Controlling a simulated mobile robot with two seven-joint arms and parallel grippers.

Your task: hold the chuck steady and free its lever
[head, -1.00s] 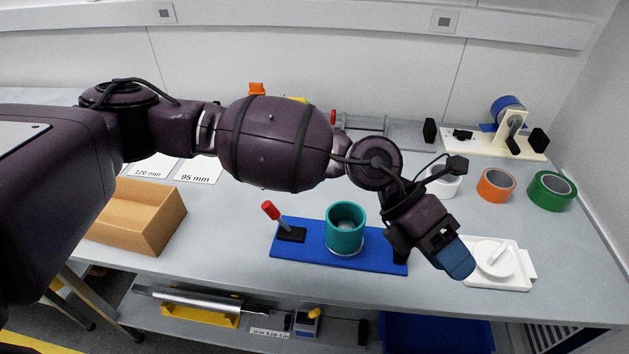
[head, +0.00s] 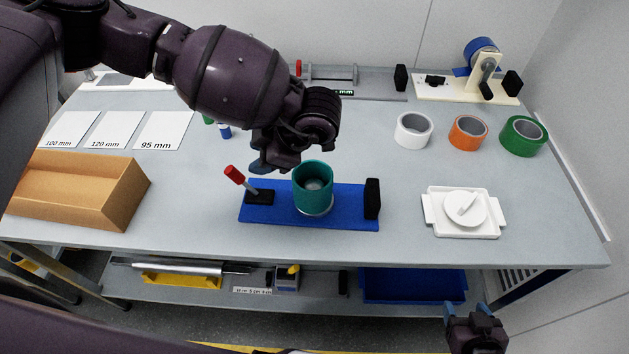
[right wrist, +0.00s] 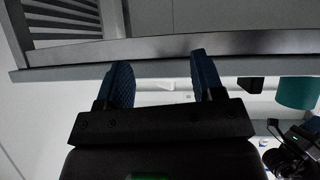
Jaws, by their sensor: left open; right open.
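The chuck appears to be the blue base (head: 345,218) on the bench, with a teal hollow cylinder (head: 313,192) upright on it. A lever with a red handle (head: 234,174) leans up to the left from a black block at the base's left end. My left gripper (head: 270,165) is open, just behind and left of the cylinder and right of the lever; its fingers are partly hidden. My right gripper (head: 467,309) is open and empty in front of the bench's front edge. In the right wrist view its two fingers (right wrist: 164,80) are apart, with the teal cylinder (right wrist: 297,92) at the right.
A white tray with a round knob-like piece (head: 435,223) stands right of the base. White (head: 412,146), orange (head: 467,145) and green (head: 522,150) tape rolls stand behind it. A cardboard box (head: 125,205) is at the left. Bench is clear between base and tray.

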